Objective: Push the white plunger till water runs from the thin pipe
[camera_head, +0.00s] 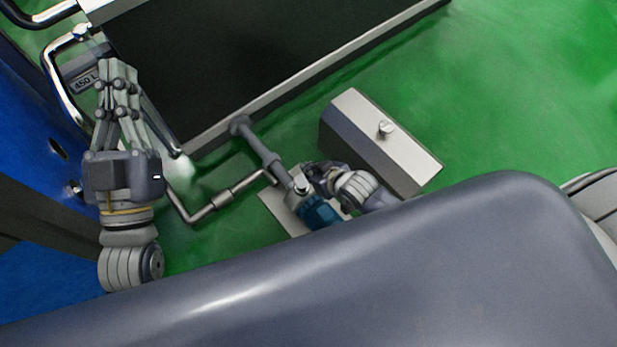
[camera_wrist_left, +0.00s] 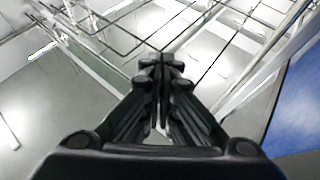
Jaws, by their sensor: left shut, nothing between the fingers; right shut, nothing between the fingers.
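A thin grey pipe (camera_head: 207,208) runs from near the tank's front corner, bends, and meets a thicker pipe. A small whitish cap (camera_head: 301,185), possibly the white plunger, sits where the pipe meets a blue cylindrical body (camera_head: 319,213). My right gripper (camera_head: 312,170) is shut and right beside this cap; I cannot tell if it touches it. My left gripper (camera_head: 117,66) is shut and empty, at the left by the tank, away from the cap. Its closed fingers fill the middle of the left wrist view (camera_wrist_left: 160,62). A pale bright patch lies by the thin pipe; I cannot tell whether it is water or glare.
A large dark tank (camera_head: 230,65) with a pale rim fills the top. A grey box with a small knob (camera_head: 386,127) stands right of the pipes. A blue panel (camera_head: 35,120) is at the left. The green floor is free at the right.

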